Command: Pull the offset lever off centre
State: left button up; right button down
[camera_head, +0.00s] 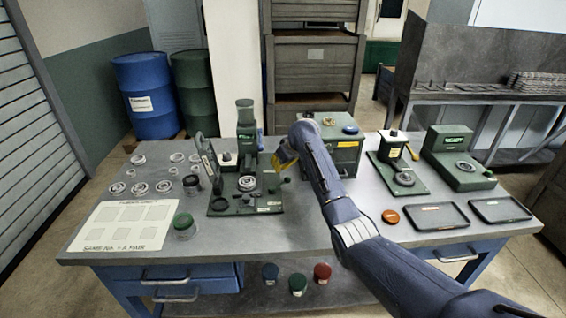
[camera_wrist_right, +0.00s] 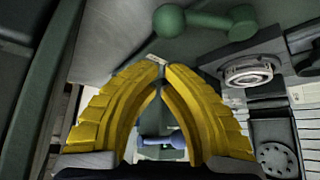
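The grinder stands on a dark green baseplate (camera_head: 222,207) with a green column (camera_head: 246,112) and a ring in its round seat (camera_head: 247,183). The ring seat also shows in the right wrist view (camera_wrist_right: 248,72). A green lever with rounded ends (camera_wrist_right: 205,22) lies at the top of the wrist view. A blue handle (camera_head: 260,139) is by the column; a blue bar (camera_wrist_right: 163,141) shows between my fingers. I cannot tell which is the offset lever. My right gripper (camera_head: 284,160) (camera_wrist_right: 164,66) is above the grinder's right side, yellow fingertips together, with nothing visible gripped. My left gripper is out of view.
A green cabinet (camera_head: 343,153) stands behind my right arm. Two more green stations (camera_head: 395,150) (camera_head: 455,150) and dark trays (camera_head: 436,216) are on the right. Rings, jars and a white card (camera_head: 125,225) are on the left. The front of the table is mostly clear.

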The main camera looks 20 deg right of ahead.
aim_at(273, 173)
jog(key=shift+x, duration=2)
jog(key=shift+s+d+r, duration=0.15)
jog(key=shift+s+d, duration=0.1)
jog(key=shift+s, duration=0.35)
jog(key=shift+s+d+r, duration=0.15)
jog(key=shift+s+d, duration=0.1)
jog(key=shift+s, duration=0.35)
jog(key=shift+s+d+r, duration=0.15)
jog(key=shift+s+d, duration=0.15)
jog(key=shift+s, duration=0.3)
jog(key=shift+a, duration=0.15)
